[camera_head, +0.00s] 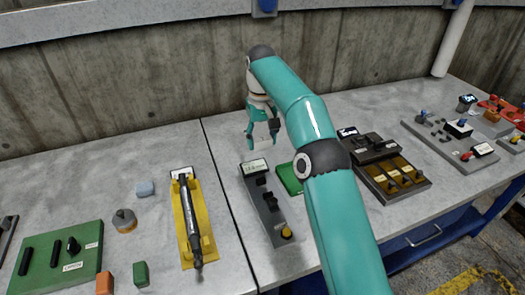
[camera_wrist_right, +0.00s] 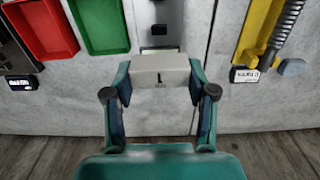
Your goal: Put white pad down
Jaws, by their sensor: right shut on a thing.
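My right gripper (camera_head: 262,142) hangs near the back of the workbench, close to the far end of a narrow grey board (camera_head: 268,208). In the right wrist view the gripper (camera_wrist_right: 160,82) has its two teal fingers shut on the white pad (camera_wrist_right: 160,69), a pale block with a small dark mark. The pad spans the gap between the fingertips and hides part of the board behind it. In the head view it is a small pale strip between the fingertips. I cannot tell whether it touches the bench. My left gripper is not in view.
A yellow holder with a dark rod (camera_head: 193,220) lies left of the bench seam. A green tray (camera_head: 289,179) is partly hidden by my right arm. A brown-and-black panel (camera_head: 390,176) lies to the right. Bare bench (camera_head: 225,140) surrounds the gripper; a concrete wall stands behind.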

